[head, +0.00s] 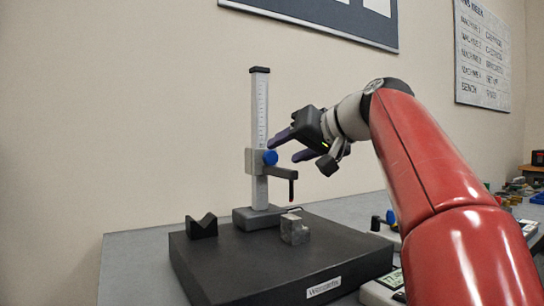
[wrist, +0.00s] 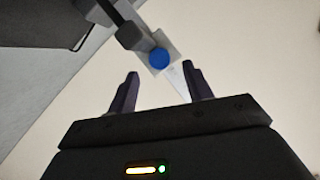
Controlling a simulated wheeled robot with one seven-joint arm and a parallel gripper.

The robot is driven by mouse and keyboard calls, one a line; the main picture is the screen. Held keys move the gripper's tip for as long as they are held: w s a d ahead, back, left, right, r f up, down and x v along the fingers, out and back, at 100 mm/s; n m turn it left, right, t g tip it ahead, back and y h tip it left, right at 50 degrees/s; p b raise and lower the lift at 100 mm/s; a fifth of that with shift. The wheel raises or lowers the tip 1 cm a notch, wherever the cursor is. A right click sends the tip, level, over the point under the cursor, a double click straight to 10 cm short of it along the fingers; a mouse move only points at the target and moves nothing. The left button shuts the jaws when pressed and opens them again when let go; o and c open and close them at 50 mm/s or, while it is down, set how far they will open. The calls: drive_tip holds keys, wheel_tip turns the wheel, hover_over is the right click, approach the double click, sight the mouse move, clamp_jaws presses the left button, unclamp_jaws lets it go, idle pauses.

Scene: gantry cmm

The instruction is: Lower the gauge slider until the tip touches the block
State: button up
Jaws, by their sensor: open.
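The gauge slider (head: 257,162) is a grey block on an upright scaled column (head: 260,110), with a blue knob (head: 270,157) on it. A dark arm (head: 281,173) runs right from the slider and carries a thin tip (head: 291,190) pointing down. The tip hangs above the grey metal block (head: 294,230), with a gap between them. My gripper (head: 286,146) is open, just right of the slider near the knob. In the wrist view the blue knob (wrist: 159,58) lies beyond the open fingers (wrist: 160,88), apart from them.
The column's base stands on a black plate (head: 250,272) on a grey table (head: 140,240). A dark V-shaped block (head: 202,227) sits at the plate's left. Small items crowd the table at the right. A wall is behind.

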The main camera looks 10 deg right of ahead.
sight(277, 171)
drive_tip(key=shift+x, duration=2.3)
drive_tip(key=shift+c, duration=0.4)
drive_tip(key=c, duration=0.9)
drive_tip(key=shift+o, duration=0.2)
drive_tip(key=shift+f+b, duration=1.3)
drive_tip(key=shift+f, duration=0.45)
drive_tip(key=o, duration=0.9)
drive_tip(key=shift+o, duration=0.2)
drive_tip(key=shift+s+r, duration=0.1)
drive_tip(key=shift+r, duration=0.05)
drive_tip(key=v, duration=0.7)
drive_tip(key=shift+s+d, duration=0.15)
drive_tip(key=shift+s, duration=0.1)
